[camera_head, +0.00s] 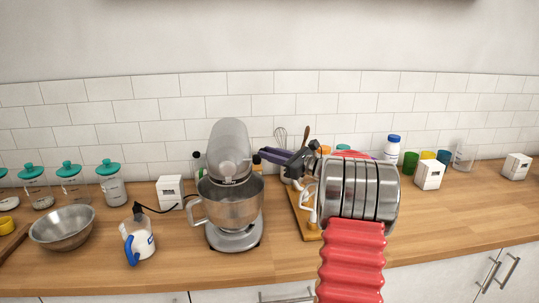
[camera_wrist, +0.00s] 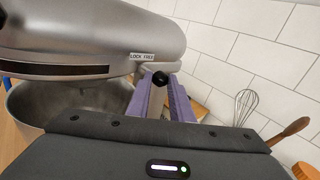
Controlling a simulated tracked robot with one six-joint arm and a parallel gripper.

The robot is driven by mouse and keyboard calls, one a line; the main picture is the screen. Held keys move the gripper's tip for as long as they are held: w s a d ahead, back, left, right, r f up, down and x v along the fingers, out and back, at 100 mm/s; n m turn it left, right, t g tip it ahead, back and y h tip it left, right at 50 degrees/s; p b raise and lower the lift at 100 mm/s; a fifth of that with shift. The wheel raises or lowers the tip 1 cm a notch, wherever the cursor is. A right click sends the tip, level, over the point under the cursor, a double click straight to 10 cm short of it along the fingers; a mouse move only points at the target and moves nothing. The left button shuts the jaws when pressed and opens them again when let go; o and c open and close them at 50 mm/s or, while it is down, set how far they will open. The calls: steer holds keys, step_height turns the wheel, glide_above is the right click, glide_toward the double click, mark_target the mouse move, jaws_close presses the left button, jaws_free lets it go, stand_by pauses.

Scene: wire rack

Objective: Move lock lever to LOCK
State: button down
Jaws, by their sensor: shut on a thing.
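The silver stand mixer (camera_head: 229,150) stands on the wooden counter, its head above a steel bowl (camera_head: 231,206). In the wrist view, a white label reading LOCK FREE (camera_wrist: 142,57) is on the side of the mixer head (camera_wrist: 95,35). Just below the label is the lock lever with a black round knob (camera_wrist: 160,78). My gripper's purple fingers (camera_wrist: 162,90) are shut on the lever, with the knob showing between their tips. In the head view, my gripper (camera_head: 264,155) reaches in from the right against the mixer's side. The lever's exact angle is hard to tell.
A wooden board (camera_head: 303,215) is right of the mixer, behind my arm. A whisk (camera_wrist: 246,106) and a wooden spoon (camera_wrist: 287,132) stand close to my gripper. A jug (camera_head: 139,241) and a white box (camera_head: 170,192) are left. The front counter edge is clear.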

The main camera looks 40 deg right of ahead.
steer(key=shift+s+a, duration=0.35)
steer(key=shift+s, duration=0.2)
steer(key=shift+s+a, duration=0.35)
steer(key=shift+s, duration=0.2)
steer(key=shift+f, duration=0.1)
steer(key=c, duration=1.6)
jaws_free()
steer(key=shift+o, duration=0.2)
steer(key=shift+s, duration=0.1)
steer(key=v, duration=1.3)
steer(key=shift+s, duration=0.35)
steer(key=shift+d, duration=0.1)
